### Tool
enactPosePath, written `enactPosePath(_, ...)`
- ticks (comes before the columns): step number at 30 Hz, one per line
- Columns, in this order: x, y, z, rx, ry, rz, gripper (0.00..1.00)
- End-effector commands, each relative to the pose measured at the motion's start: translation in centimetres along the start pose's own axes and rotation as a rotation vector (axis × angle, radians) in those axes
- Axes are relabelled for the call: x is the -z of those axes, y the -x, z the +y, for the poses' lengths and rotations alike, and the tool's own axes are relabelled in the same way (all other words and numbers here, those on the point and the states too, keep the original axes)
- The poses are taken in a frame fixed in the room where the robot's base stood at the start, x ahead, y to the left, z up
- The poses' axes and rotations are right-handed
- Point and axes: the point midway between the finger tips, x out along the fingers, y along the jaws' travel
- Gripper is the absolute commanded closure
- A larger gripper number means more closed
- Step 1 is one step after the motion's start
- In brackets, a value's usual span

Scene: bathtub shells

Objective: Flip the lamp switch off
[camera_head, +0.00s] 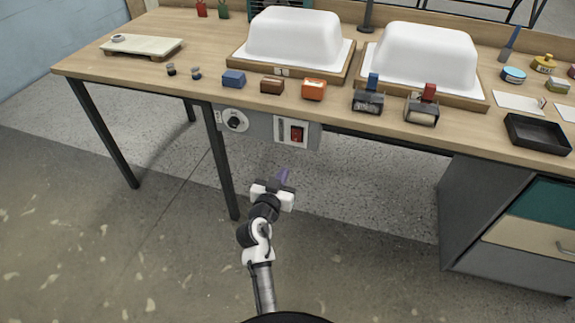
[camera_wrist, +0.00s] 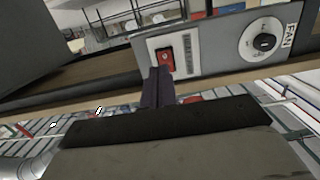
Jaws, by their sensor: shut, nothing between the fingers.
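The red rocker switch (camera_head: 297,134) sits on a white plate on the grey panel under the table's front edge. It also shows in the wrist view (camera_wrist: 165,60), just beyond my fingertips, with a label beside it that is too small to read. I cannot tell which way the rocker is tipped. My gripper (camera_head: 284,174) is shut and empty, in front of the panel and lower than the switch in the head view. In the wrist view my purple fingers (camera_wrist: 158,74) overlap the plate's near edge; I cannot tell whether they touch it.
A round knob (camera_head: 235,121) marked FAN is on the same panel. The wooden table (camera_head: 215,85) overhangs it, with two white tub shells (camera_head: 295,37) (camera_head: 425,57) and small blocks on top. A table leg (camera_head: 221,160) stands left of my gripper. The floor around is clear.

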Motion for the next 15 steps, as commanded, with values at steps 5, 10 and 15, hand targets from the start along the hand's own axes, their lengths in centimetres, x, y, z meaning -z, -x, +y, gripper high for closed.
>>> enactPosePath(5,-0.7,2.2,0.0,0.001,0.001,0.0,1.0)
enactPosePath(10,-0.7,2.9,0.0,-0.001,0.001,0.0,1.0)
enactPosePath(15,-0.7,2.9,0.0,-0.001,0.001,0.0,1.0)
